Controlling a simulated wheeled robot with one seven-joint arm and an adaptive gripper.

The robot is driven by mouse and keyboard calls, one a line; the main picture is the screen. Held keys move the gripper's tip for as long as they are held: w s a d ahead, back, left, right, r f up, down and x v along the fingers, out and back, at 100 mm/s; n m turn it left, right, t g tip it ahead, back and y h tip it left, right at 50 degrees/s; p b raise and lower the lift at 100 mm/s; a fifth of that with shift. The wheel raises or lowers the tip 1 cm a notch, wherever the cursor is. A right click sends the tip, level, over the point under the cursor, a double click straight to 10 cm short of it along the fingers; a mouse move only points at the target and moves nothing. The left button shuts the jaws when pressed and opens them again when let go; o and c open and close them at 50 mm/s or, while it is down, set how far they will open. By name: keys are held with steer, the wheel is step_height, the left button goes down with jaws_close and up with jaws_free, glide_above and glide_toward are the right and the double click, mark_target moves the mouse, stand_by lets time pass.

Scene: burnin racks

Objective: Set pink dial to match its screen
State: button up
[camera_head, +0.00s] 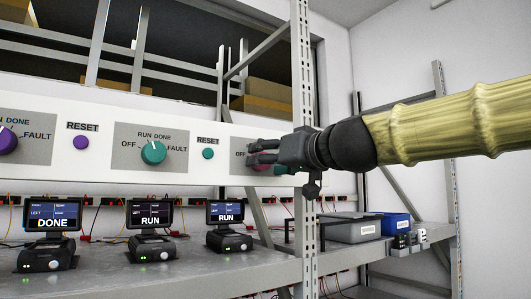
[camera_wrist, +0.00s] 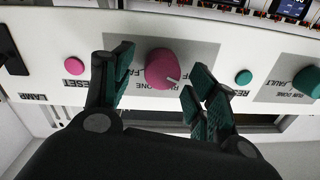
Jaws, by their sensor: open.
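The pink dial (camera_wrist: 163,68) is on a grey plate of the white panel. In the wrist view its white mark points to the lower right, and the finger partly hides the labels there. My gripper (camera_wrist: 157,74) is open, with one finger on each side of the dial; I see gaps, and no clear contact. In the head view my gripper (camera_head: 266,153) covers most of the pink dial. The right-hand screen (camera_head: 227,212), below and left of it, reads RUN.
A teal dial (camera_head: 153,152) and a purple dial (camera_head: 7,139) sit further left, with RESET buttons between. Other screens read RUN (camera_head: 150,214) and DONE (camera_head: 53,218). A perforated rack post (camera_head: 303,90) stands right beside my gripper. Grey (camera_head: 352,229) and blue boxes are at right.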

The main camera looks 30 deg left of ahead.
steer(key=shift+w+a, duration=0.2)
steer(key=shift+a, duration=0.35)
steer(key=c, duration=1)
steer(key=shift+c, duration=0.2)
steer(key=shift+m, duration=0.3)
steer(key=m+b, duration=0.3)
steer(key=m, duration=0.5)
steer(key=shift+f, duration=0.15)
steer(key=shift+m+b, duration=0.3)
